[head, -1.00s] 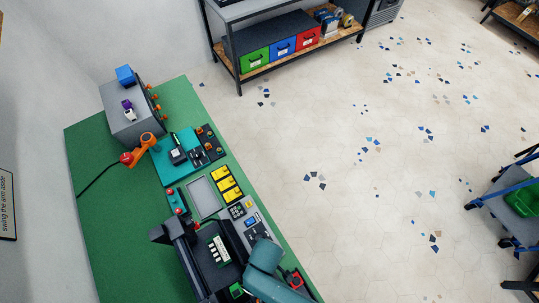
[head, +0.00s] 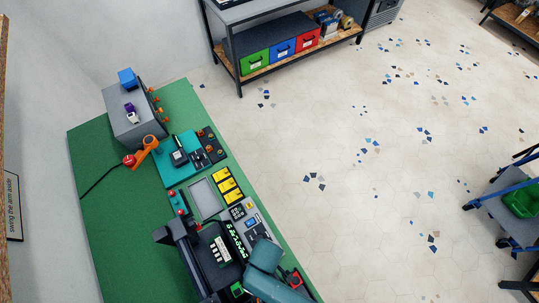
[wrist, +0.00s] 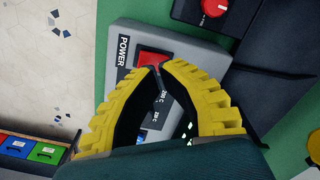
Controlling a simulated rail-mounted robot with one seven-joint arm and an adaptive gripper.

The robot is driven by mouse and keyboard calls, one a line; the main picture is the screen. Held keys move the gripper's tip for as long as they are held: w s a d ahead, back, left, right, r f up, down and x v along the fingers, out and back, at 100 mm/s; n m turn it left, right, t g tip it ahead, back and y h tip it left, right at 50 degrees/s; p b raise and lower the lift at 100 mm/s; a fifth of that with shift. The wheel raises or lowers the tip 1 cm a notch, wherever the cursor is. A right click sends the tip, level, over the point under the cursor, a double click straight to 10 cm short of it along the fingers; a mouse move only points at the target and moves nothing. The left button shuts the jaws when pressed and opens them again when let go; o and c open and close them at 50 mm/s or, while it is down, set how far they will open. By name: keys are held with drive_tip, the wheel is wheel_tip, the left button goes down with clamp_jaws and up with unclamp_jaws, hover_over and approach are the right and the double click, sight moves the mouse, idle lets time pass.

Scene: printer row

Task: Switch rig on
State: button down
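A red rocker switch (wrist: 150,60) sits on a grey panel (wrist: 125,40) marked POWER in the wrist view. My gripper (wrist: 159,68) is shut and empty, its yellow fingertips together at the lower edge of the switch. I cannot tell whether they touch it. The rig's dark display (head: 236,240) shows lit green characters in the head view; green lit specks also show past my right finger in the wrist view. In the head view my arm hides the switch and my gripper.
A red knob (wrist: 214,6) sits on a dark block near the panel. On the green bench (head: 105,220) are an orange clamp-like part (head: 148,145), yellow blocks (head: 228,186) and a grey box (head: 135,128). A dark upright frame (head: 180,240) stands beside the display. Open floor lies right of the bench.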

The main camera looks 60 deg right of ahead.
drive_tip(key=shift+r+p, duration=2.3)
drive_tip(key=shift+r, duration=0.15)
drive_tip(key=shift+f, duration=0.1)
drive_tip(key=shift+w, duration=0.1)
